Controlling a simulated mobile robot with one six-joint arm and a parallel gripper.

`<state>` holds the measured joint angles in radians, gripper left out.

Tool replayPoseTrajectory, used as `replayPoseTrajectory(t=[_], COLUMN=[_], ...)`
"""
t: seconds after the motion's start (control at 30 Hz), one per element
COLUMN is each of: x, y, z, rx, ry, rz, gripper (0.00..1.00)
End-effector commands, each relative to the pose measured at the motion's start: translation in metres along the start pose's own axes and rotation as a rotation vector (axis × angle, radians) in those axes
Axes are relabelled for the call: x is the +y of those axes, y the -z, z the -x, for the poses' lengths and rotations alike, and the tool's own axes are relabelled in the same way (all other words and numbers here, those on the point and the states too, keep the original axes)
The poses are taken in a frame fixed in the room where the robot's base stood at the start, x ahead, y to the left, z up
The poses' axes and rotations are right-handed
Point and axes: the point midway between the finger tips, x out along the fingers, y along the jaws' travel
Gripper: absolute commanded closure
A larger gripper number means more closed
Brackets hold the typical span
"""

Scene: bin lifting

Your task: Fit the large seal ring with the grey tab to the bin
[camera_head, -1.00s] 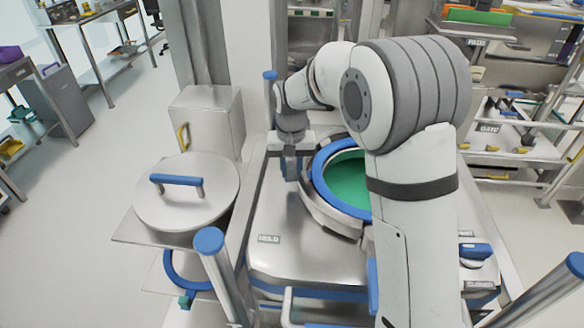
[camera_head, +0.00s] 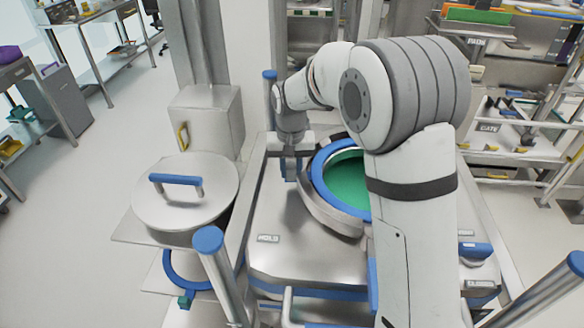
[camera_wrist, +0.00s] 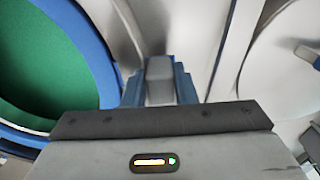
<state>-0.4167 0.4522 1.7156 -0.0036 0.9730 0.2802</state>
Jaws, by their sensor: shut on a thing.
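The large blue seal ring (camera_head: 318,181) lies around the bin's round green opening at the top of the bin (camera_head: 330,212). A silver inner rim shows between ring and green. My gripper (camera_head: 291,172) is at the ring's left side, pointing down. In the wrist view its blue fingers are closed on the grey tab (camera_wrist: 159,78), beside the blue ring (camera_wrist: 88,48). My arm hides the ring's right part. I cannot tell whether the ring is fully seated.
A round lid with a blue handle (camera_head: 187,205) rests on the left side shelf. A smaller blue ring with a teal tab (camera_head: 186,299) is below it. A metal post with a blue cap (camera_head: 209,240) stands in front. A grey box (camera_head: 205,117) stands behind the lid.

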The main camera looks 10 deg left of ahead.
Motion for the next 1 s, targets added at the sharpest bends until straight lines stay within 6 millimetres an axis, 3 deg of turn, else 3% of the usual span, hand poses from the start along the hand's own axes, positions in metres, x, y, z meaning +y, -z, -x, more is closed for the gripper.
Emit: replayPoseTrajectory(t=[0.17,0.2,0.5,0.77,1.0], x=[0.000,0.000,-0.001,-0.001,-0.001], y=[0.000,0.000,0.000,0.000,0.001], z=[0.000,0.000,0.000,0.002,0.035], rx=[0.000,0.000,0.000,0.000,0.005], ry=[0.000,0.000,0.000,0.000,0.001], rz=[0.001,0.001,0.001,0.001,0.001], gripper=[1.00,0.73,0.49,0.49,0.49])
